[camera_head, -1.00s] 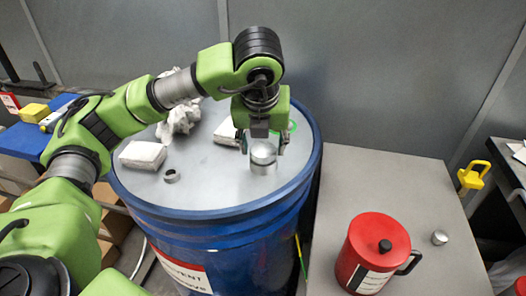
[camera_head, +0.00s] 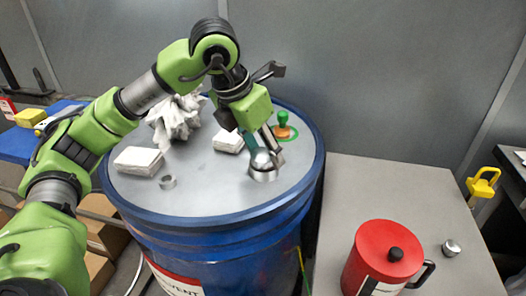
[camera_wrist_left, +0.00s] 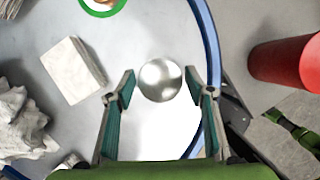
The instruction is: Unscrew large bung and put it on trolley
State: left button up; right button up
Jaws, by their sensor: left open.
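The large bung (camera_head: 263,163) is a shiny silver round cap. It sits at its collar on the lid of the blue drum (camera_head: 220,228), near the right front rim. My left gripper (camera_head: 262,149) is tilted over it with its fingers open. In the left wrist view the bung (camera_wrist_left: 160,80) lies between the fingertips, with a gap on each side. The trolley (camera_head: 340,190) is the grey surface right of the drum.
A red can (camera_head: 382,258) and a small silver cap (camera_head: 451,247) stand on the trolley; its rear part is clear.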

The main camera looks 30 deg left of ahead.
pick_arm(q)
jog(key=m+h, duration=0.1)
jog(key=m, duration=0.2)
jog(key=shift+g, duration=0.3)
jog(key=m+g+h+p, duration=0.1)
jog(key=m, duration=0.3)
jog(key=shift+w+a, duration=0.1)
jog(key=shift+w, duration=0.05)
jog(key=m+p, duration=0.1)
jog(key=m, duration=0.1)
jog(key=shift+r+m+g+h+p, duration=0.2)
jog(key=shift+m+g+h+p, duration=0.2)
jog(key=shift+f+m+g+p, duration=0.15)
jog(key=shift+m+g+p, duration=0.2)
jog(key=shift+m, duration=0.55)
